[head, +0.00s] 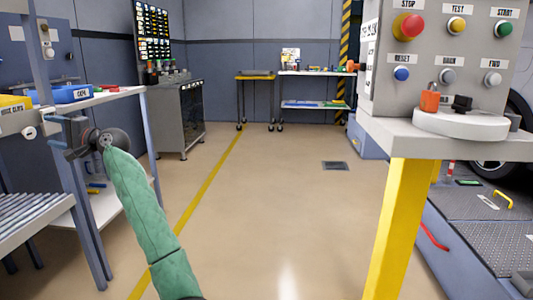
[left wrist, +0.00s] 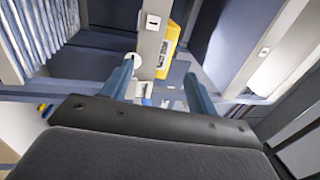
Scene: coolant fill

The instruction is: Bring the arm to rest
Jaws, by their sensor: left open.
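My left arm in its green sleeve reaches up and left in the head view. Its left gripper (head: 58,132) is at the left side, in front of the shelf and close to the grey post there. In the left wrist view its two blue fingers (left wrist: 160,80) stand apart with nothing held between them. Beyond the fingers are a pale post (left wrist: 150,42) and a yellow bin (left wrist: 169,48). Whether a finger touches the post I cannot tell. My right gripper is not in view.
A roller rack (head: 30,212) and a shelf with a blue bin (head: 72,94) stand at the left. A control box (head: 440,60) with buttons is on a yellow-legged stand (head: 398,225) at the right. The floor (head: 280,190) between is clear.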

